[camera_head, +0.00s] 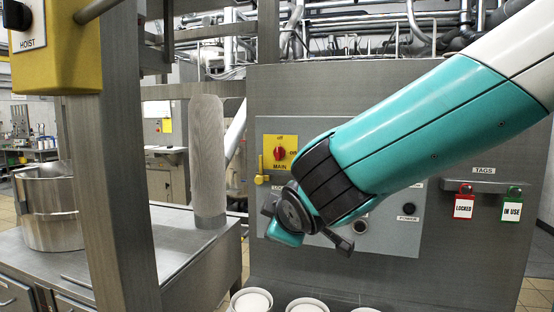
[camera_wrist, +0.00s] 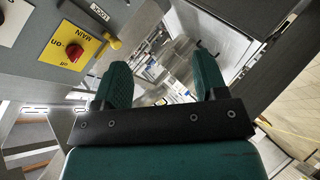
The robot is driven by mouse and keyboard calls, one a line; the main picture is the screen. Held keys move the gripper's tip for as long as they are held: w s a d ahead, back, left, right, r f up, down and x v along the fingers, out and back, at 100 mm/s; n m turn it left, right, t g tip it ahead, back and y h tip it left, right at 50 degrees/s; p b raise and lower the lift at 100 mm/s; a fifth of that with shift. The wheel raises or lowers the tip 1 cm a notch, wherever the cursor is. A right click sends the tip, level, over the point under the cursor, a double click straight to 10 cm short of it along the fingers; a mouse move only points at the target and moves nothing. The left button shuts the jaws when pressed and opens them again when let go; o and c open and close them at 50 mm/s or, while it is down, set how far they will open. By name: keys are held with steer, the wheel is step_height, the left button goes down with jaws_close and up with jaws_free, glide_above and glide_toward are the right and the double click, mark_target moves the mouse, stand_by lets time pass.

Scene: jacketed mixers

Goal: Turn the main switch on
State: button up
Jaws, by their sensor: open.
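The main switch (camera_head: 279,153) is a red knob on a yellow plate marked MAIN, off and on, at the upper left of the grey control panel. Its exact pointing direction is too small to tell. It also shows at the upper left of the wrist view (camera_wrist: 73,48). A yellow lock piece (camera_head: 262,179) sits just below and left of it; it also shows in the wrist view (camera_wrist: 112,42). My gripper (camera_wrist: 162,80) is open and empty, its two green fingers apart. In the head view it is below the switch, partly hidden by my wrist, and not touching the switch.
A steel bench (camera_head: 180,235) with a grey cylinder (camera_head: 207,160) and a steel pot (camera_head: 48,205) stands left. A steel post (camera_head: 110,160) and yellow hoist box (camera_head: 55,50) are nearer. LOCKED (camera_head: 464,207) and IN USE (camera_head: 512,211) tags hang right. White round containers (camera_head: 252,301) are below.

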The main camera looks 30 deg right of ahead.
steer(key=w+d+r+n+t+h, duration=0.3)
steer(key=r+n+t+h, duration=0.15)
steer(key=r, duration=0.45)
steer(key=p, duration=0.8)
glide_toward(278, 154)
steer(key=shift+m+t, duration=0.25)
steer(key=shift+t, duration=0.1)
steer(key=x, duration=0.8)
steer(key=shift+w+d+f, duration=0.1)
steer(key=shift+w+d, duration=0.05)
steer(key=shift+d, duration=0.1)
steer(key=shift+w+d+f, duration=0.1)
steer(key=shift+w, duration=0.3)
steer(key=shift+f+b, duration=0.1)
steer(key=shift+b, duration=0.25)
steer(key=c, duration=0.9)
